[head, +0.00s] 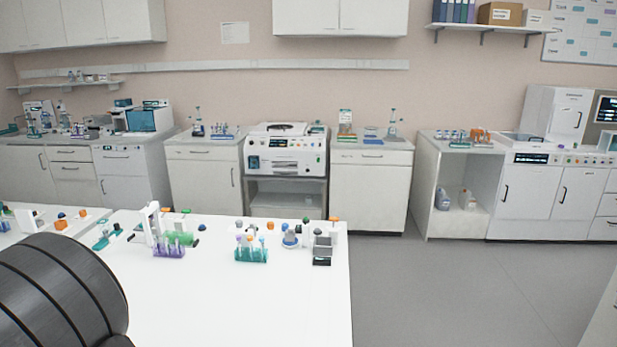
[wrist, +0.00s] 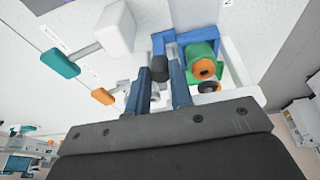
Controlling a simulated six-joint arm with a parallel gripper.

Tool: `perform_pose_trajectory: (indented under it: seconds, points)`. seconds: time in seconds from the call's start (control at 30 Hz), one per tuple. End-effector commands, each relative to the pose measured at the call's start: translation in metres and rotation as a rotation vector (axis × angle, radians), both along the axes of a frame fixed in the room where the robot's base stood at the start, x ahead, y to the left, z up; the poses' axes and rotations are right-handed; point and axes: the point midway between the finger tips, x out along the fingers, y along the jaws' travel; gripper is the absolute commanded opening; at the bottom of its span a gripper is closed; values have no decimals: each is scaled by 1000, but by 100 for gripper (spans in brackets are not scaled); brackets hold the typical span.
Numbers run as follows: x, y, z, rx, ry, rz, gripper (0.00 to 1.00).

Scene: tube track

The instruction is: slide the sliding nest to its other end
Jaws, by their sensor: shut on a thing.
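In the wrist view, my gripper (wrist: 158,80) has its two dark blue fingers on either side of a small black knob (wrist: 160,66), shut on it. The knob is beside a blue bracket-like part (wrist: 166,40) and a green block (wrist: 197,54) with an orange ring-like face (wrist: 204,69). These appear to be the sliding nest and its track, but I cannot tell which part slides or which end it is at. In the head view, the green part (head: 181,238) stands on the white table, and my gripper cannot be made out there.
A white block with a teal handle (wrist: 60,62) and an orange handle (wrist: 103,96) are to the left in the wrist view. In the head view, a purple tube rack (head: 169,252) and a teal tube rack (head: 251,255) stand nearby. The table front (head: 250,305) is clear.

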Motion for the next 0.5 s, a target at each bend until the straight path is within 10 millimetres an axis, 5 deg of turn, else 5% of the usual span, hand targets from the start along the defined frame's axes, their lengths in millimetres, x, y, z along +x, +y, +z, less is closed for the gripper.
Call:
perform_pose_trajectory:
  seconds: [0.5]
  points:
    - [-1, -32, 1, 1, 1, 1, 4]
